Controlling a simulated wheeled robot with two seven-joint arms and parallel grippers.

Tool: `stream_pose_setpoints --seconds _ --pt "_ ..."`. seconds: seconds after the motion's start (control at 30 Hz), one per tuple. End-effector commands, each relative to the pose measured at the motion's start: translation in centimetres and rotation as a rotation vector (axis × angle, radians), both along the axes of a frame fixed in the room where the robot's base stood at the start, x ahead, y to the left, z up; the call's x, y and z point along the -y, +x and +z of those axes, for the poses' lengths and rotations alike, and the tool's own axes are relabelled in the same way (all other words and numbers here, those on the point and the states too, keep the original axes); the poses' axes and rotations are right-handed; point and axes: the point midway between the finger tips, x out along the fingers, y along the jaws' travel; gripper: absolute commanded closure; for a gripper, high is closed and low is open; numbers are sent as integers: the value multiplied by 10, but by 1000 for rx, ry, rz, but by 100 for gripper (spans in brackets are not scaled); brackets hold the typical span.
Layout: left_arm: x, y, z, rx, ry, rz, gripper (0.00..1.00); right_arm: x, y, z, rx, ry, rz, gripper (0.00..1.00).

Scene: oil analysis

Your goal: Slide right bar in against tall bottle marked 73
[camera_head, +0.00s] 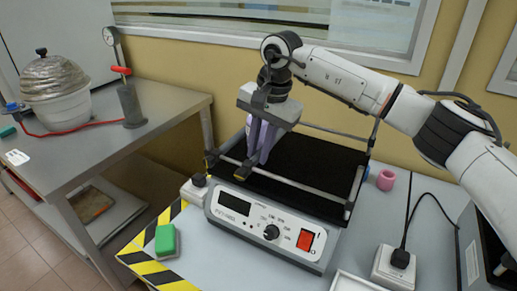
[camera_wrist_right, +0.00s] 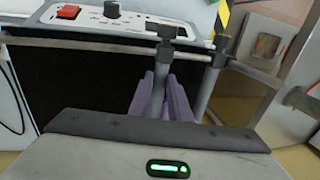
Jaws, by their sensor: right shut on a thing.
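The shaker (camera_head: 270,232) has a black platform (camera_head: 305,165) framed by metal rails. My right gripper (camera_head: 250,160) points down at the left part of the platform, its lavender fingers shut on a grey bar. In the right wrist view the fingers (camera_wrist_right: 180,100) sit around this bar (camera_wrist_right: 158,90), which ends in a dark clamp (camera_wrist_right: 166,34) on the front rail (camera_wrist_right: 100,41). A second bar (camera_wrist_right: 213,85) runs close beside it, nearer the platform's left end. Another bar (camera_head: 356,188) lies at the platform's right end. No bottle marked 73 is visible. My left gripper is out of view.
A green block (camera_head: 165,240) lies on the striped edge at front left. A pink cup (camera_head: 386,180) and a white plug box (camera_head: 393,267) stand right of the shaker. A grey bench (camera_head: 165,105) holds a foil-topped vessel (camera_head: 54,85). The platform right of the gripper is clear.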

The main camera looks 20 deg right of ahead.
Motion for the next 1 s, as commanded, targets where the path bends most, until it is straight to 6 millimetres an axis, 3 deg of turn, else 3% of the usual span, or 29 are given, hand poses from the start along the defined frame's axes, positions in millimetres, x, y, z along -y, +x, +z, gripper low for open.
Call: stream_pose_setpoints --seconds 0.03,0.13,0.53,1.0 --pt "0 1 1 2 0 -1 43 0 1 2 6 1 -2 81" --pt "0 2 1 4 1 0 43 0 1 2 5 0 -2 64" --pt "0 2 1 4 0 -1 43 1 0 8 4 0 0 64" --pt "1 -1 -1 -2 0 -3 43 11 -12 90 6 0 -1 64"
